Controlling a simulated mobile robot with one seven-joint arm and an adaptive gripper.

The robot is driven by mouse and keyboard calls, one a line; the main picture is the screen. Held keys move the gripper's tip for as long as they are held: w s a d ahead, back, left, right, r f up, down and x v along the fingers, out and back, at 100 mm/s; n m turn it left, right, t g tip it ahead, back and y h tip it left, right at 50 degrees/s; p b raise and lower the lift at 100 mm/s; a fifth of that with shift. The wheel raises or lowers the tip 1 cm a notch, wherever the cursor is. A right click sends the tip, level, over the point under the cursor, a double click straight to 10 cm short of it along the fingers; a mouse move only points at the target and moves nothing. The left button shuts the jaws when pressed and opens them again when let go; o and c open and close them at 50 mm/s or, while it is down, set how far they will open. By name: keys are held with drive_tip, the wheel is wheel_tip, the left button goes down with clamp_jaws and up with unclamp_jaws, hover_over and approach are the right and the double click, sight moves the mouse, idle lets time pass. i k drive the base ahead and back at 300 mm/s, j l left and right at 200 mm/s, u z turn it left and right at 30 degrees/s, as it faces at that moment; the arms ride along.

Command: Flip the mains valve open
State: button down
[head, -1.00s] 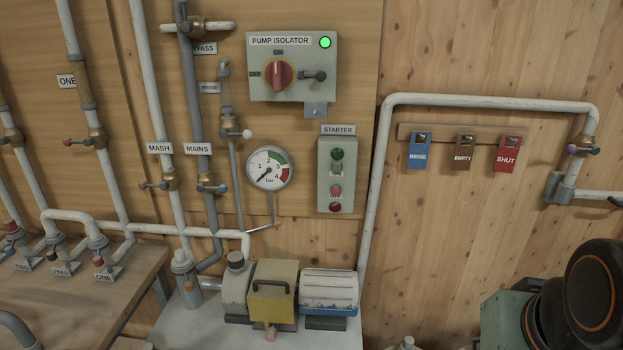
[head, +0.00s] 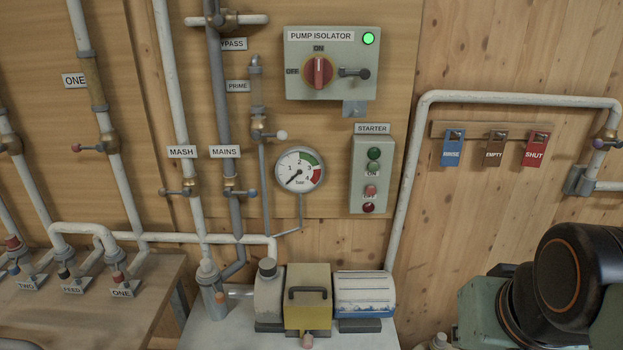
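The mains valve (head: 232,192) sits on the grey vertical pipe below the MAINS label (head: 225,151) in the head view. It has a brass body and a short lever with a blue tip. The lever lies crosswise to the pipe, pointing right. The similar mash valve (head: 187,191) is just to its left on the white pipe under the MASH label (head: 182,152). My gripper is not in view; only a dark and green part of my arm (head: 560,285) shows at the lower right, well away from the valve.
A pressure gauge (head: 299,169) and the prime valve (head: 259,134) are right of the mains pipe. The pump isolator box (head: 331,63) has a lit green lamp. The starter box (head: 370,174) hangs below it. A yellow-and-white pump (head: 308,298) stands underneath. A bench (head: 150,297) is at left.

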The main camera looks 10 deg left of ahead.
sight(228, 192)
drive_tip(key=j, duration=1.7)
drive_tip(key=k+l, duration=0.1)
drive_tip(key=i+j, duration=0.1)
